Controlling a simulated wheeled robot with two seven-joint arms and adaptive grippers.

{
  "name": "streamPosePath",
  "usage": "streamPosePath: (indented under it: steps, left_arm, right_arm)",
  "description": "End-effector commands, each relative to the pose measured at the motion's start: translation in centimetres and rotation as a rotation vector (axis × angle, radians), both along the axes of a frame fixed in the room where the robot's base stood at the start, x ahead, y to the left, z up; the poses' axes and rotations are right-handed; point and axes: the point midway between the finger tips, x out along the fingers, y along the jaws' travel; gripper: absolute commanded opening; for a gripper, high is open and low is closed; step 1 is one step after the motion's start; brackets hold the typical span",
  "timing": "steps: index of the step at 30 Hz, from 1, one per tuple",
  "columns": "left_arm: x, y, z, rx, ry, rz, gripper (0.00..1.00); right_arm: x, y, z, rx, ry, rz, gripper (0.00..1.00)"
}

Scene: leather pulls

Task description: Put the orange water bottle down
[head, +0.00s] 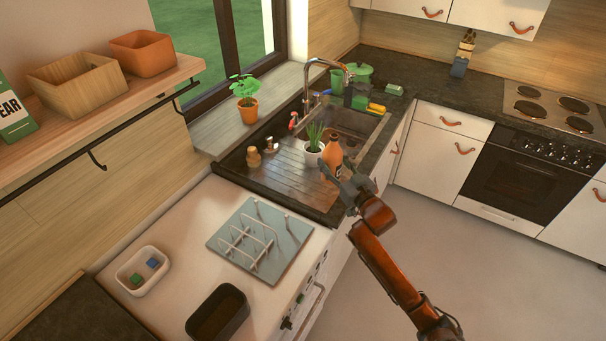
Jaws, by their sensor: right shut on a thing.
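The orange water bottle (333,151) stands roughly upright over the right part of the sink's drainboard, close to the front edge of the counter. My right gripper (338,177) is shut on its lower part, with the arm reaching in from the bottom right. The gripper hides the bottle's base, so I cannot tell whether it touches the drainboard (282,174). A potted plant in a white pot (313,154) is directly left of the bottle. My left gripper is not in view.
The sink basin (352,121) with a tall tap (322,65) lies behind the bottle. Salt and pepper shakers (253,157) stand on the drainboard's left. A wire rack (249,243), a white tub (136,281) and a dark bin (218,316) occupy the white top in front.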

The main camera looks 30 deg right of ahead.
Motion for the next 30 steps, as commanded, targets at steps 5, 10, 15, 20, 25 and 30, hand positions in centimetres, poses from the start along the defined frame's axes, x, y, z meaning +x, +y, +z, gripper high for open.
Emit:
streamPosePath:
  steps: [5, 10, 15, 20, 25, 30]
  left_arm:
    - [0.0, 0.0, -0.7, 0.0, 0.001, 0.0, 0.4]
    - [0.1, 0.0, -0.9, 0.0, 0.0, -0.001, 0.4]
    - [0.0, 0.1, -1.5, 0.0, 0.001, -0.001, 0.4]
    - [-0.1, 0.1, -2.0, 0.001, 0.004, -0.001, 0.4]
    - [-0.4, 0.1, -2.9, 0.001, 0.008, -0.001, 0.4]
    - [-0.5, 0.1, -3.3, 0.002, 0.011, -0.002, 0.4]
  right_arm:
    - [1.2, -2.7, 2.2, -0.002, -0.001, -0.013, 0.13]
    - [2.3, -2.4, 2.2, 0.004, 0.0, -0.014, 0.13]
    - [4.8, 0.4, 0.5, 0.006, 0.001, -0.012, 0.13]
    - [7.4, 3.2, -1.3, 0.006, 0.002, -0.013, 0.13]
    - [9.2, 5.1, -4.4, 0.004, 0.004, -0.015, 0.13]
    - [10.2, 6.2, -6.1, 0.002, 0.002, -0.015, 0.13]
